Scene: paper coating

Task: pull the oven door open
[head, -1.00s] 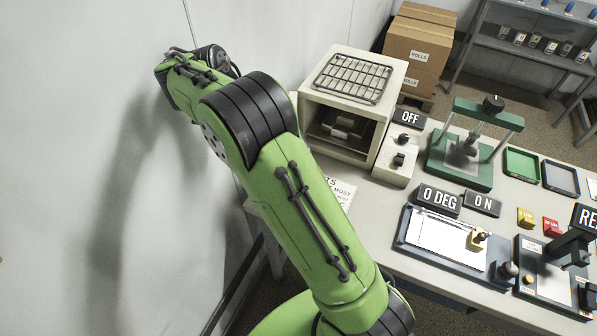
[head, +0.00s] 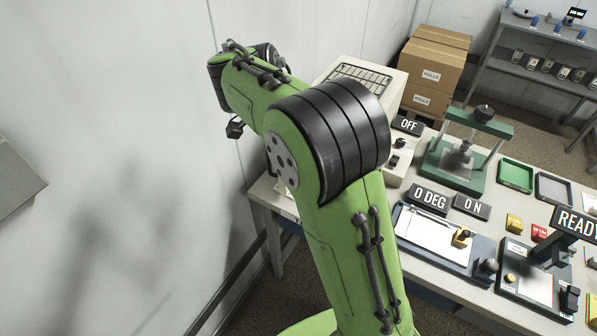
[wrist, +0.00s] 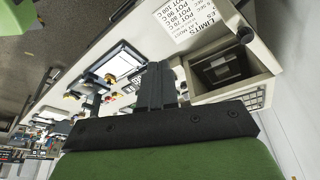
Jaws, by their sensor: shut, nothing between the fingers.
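The oven (head: 397,75) is a pale box on the bench by the wall, with a wire rack on top. In the head view my arm hides its front. In the wrist view the oven (wrist: 208,96) is at the right, and its cavity shows with a dark box-like thing inside. I cannot clearly make out the door or its handle. My gripper (wrist: 157,70) is shut and empty in the wrist view, its dark fingers pointing over the bench, left of the oven opening and apart from it. In the head view the fingers are hidden.
A printed limits sheet (wrist: 190,22) lies before the oven. A control box marked OFF (head: 408,125), a green press (head: 460,160) and a coating plate (head: 432,232) stand to the right. The wall (head: 110,110) is close on the left. Cardboard boxes (head: 432,70) stand behind.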

